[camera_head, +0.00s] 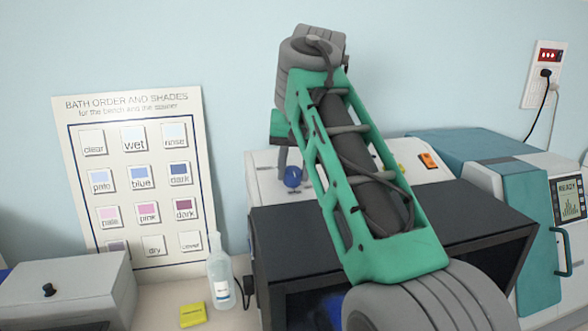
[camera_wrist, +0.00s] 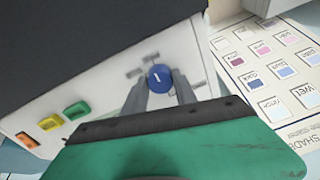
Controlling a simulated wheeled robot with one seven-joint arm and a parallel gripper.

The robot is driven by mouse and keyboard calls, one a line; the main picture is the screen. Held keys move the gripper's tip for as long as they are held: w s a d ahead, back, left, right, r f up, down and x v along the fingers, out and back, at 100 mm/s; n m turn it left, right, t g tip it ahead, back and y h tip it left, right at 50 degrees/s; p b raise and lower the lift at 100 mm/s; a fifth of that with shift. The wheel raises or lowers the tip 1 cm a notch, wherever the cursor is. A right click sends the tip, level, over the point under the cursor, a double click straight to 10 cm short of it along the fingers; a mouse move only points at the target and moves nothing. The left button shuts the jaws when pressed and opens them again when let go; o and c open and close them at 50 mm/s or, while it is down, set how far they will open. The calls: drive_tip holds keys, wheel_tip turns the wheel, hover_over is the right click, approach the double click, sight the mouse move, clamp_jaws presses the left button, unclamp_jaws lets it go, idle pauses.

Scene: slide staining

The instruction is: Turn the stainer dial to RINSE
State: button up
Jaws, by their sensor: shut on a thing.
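The stainer dial is a round blue knob (camera_wrist: 159,77) with a short white mark, on the stainer's pale panel (camera_wrist: 70,90). In the wrist view the mark stands nearly upright in the picture, tilted slightly. Grey label patches surround the knob, but their words are too small and blurred to read, so I cannot tell the setting. My gripper (camera_wrist: 160,88) has its two grey fingers on either side of the knob, shut on it. The head view also shows the blue dial (camera_head: 293,177) below my wrist, partly screened by my arm.
Green, yellow and orange buttons (camera_wrist: 52,121) sit along the same panel. The stainer's dark hood (camera_head: 480,222) is close beside the dial. A shade chart (camera_head: 135,115) leans on the wall. A bottle (camera_head: 220,275) and yellow block (camera_head: 192,315) stand left; a teal machine (camera_head: 520,200) stands right.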

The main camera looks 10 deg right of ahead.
clamp_jaws()
